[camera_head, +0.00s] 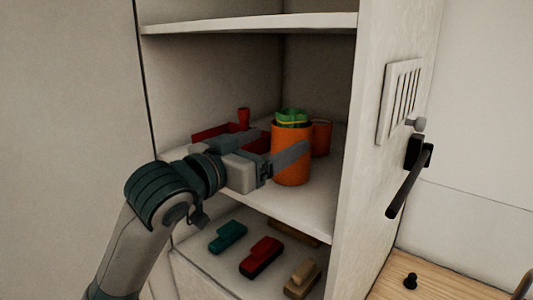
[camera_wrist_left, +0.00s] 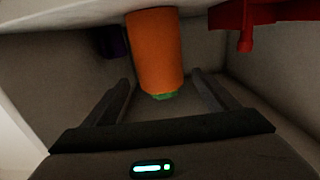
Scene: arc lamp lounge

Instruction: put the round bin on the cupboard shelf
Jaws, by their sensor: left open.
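The round bin (camera_head: 291,160) is an orange cylinder with green contents at its top. It stands upright on the cupboard's middle shelf (camera_head: 308,203). My left gripper (camera_head: 281,145) is open at the bin, with one finger crossing in front of it in the head view. In the left wrist view the bin (camera_wrist_left: 155,50) shows between the two open fingers of the gripper (camera_wrist_left: 162,80); I cannot tell whether they touch it. The view there is upside down, with the green contents (camera_wrist_left: 159,96) at the bottom. My right gripper is out of view.
An upper shelf (camera_head: 250,24) is bare. Below lie teal (camera_head: 228,237), red (camera_head: 261,257) and tan (camera_head: 302,279) blocks. The cupboard's side wall (camera_head: 375,150) bounds the right.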

